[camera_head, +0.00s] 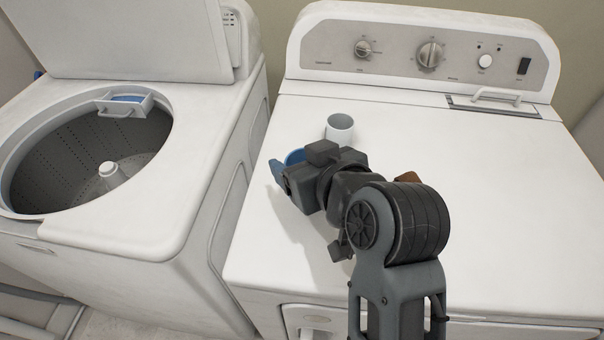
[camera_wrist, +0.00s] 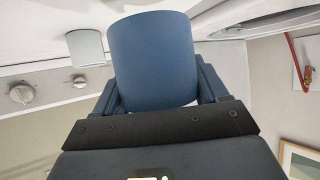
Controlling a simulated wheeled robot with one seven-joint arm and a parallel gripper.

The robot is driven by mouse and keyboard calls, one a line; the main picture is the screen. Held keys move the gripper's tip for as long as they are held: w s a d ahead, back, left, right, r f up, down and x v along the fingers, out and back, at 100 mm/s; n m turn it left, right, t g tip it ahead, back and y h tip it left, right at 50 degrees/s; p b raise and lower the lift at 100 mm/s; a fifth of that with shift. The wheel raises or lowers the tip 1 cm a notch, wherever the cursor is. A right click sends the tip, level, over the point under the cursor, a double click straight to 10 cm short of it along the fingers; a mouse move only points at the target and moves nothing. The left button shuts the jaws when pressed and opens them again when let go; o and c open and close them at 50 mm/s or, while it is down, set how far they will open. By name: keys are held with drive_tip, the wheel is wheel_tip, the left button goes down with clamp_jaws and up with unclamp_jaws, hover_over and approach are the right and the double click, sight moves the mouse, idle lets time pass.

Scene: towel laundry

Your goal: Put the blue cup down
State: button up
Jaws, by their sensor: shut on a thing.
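The blue cup (camera_wrist: 152,62) is held between the two fingers of my gripper (camera_wrist: 155,88) in the wrist view, where its side faces the camera. In the head view only part of the blue cup (camera_head: 295,156) shows past my gripper (camera_head: 286,168), which hides the rest. My gripper is shut on the cup over the left part of the right-hand machine's white top (camera_head: 480,200). I cannot tell whether the cup's base touches that top.
A white cup (camera_head: 340,128) stands just behind and right of my gripper; it also shows in the wrist view (camera_wrist: 86,48). A brown thing (camera_head: 408,177) is mostly hidden behind my arm. The top's right side is clear. An open washer (camera_head: 190,130) stands left, across a gap.

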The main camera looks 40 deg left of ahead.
drive_tip(key=shift+a+f, duration=0.2)
drive_tip(key=shift+a, duration=0.05)
drive_tip(key=shift+f, duration=1.95)
drive_tip(key=shift+f, duration=0.1)
drive_tip(key=shift+f, duration=0.1)
drive_tip(key=o, duration=1.1)
drive_tip(key=shift+c, duration=0.2)
drive_tip(key=shift+r, duration=0.25)
drive_tip(key=v, duration=1.2)
